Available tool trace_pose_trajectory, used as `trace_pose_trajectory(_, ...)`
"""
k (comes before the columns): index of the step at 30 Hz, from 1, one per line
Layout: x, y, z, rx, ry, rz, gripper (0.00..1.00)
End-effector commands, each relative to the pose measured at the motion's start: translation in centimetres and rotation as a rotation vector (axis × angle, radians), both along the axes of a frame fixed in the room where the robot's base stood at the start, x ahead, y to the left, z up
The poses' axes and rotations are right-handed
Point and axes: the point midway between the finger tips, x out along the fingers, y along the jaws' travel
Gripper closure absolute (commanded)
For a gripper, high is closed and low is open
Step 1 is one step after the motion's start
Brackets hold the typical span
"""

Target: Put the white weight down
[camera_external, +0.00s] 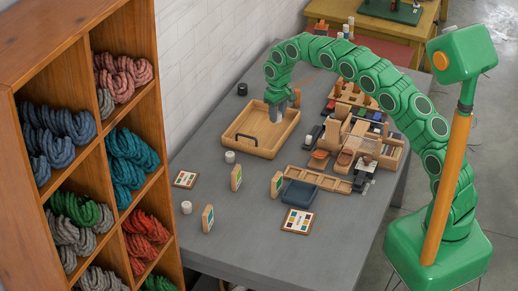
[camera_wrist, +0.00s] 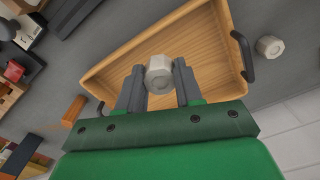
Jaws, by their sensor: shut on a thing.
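My gripper (camera_wrist: 158,82) is shut on a white weight (camera_wrist: 159,70), a small faceted piece between the two grey fingers in the wrist view. The weight is over the inside of a wooden tray (camera_wrist: 215,45); I cannot tell whether it touches the tray floor. In the external view my gripper (camera_external: 281,110) points down into the back part of the tray (camera_external: 258,151), and the weight is not clearly visible there. The tray has dark handles, and the rest of its floor looks bare.
Other white weights stand on the grey table, one (camera_external: 230,156) near the tray and one (camera_external: 186,207) farther forward. Small colour cards (camera_external: 236,178) stand nearby. Wooden racks and boxes (camera_external: 363,150) crowd the right. A shelf of wool skeins (camera_external: 90,130) stands at left.

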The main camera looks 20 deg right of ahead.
Motion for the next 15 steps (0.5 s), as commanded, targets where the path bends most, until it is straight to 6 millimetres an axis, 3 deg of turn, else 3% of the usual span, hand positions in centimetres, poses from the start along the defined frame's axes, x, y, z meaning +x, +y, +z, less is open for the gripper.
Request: trace_pose_trajectory(15, 3.3, 1.3, -4.0, 0.001, -0.003, -0.001, 1.0)
